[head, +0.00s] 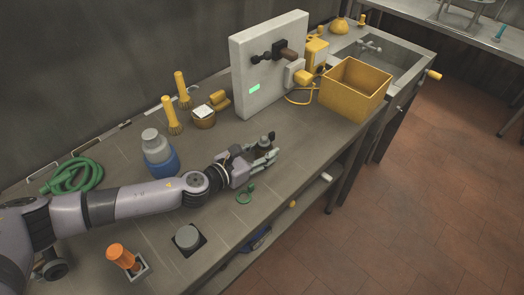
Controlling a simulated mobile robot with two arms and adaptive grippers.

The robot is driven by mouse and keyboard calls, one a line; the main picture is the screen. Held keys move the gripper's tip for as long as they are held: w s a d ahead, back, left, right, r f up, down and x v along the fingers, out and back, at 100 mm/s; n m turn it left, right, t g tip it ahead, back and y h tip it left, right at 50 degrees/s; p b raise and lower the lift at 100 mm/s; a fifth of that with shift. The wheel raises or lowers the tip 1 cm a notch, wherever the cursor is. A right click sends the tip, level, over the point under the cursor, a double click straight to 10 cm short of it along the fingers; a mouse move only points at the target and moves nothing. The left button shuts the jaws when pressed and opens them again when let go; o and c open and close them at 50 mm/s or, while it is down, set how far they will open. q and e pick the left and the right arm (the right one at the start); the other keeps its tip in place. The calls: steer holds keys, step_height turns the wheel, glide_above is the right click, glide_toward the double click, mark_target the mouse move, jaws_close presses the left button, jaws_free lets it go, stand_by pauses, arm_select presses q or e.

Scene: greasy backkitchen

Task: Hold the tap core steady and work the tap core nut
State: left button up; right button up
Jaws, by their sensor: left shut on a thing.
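My left gripper (265,157) reaches in from the left, low over the metal worktop, near its front edge. It is shut on a small dark and brown upright piece, which looks like the tap core (264,145). The fingers hide its lower part. A darker knob shape tops the piece, but I cannot make out the nut on it. My right gripper is not in view.
A blue and grey bottle (159,158) stands behind the arm. A white panel (266,66) and a yellow crate (344,97) stand further back. A grey cylinder (187,237) and an orange-handled tool (122,256) are nearer.

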arm_select(q)
jaws_close()
steer(key=shift+s+f, duration=0.1)
steer(key=shift+f, duration=0.05)
stand_by(1.0)
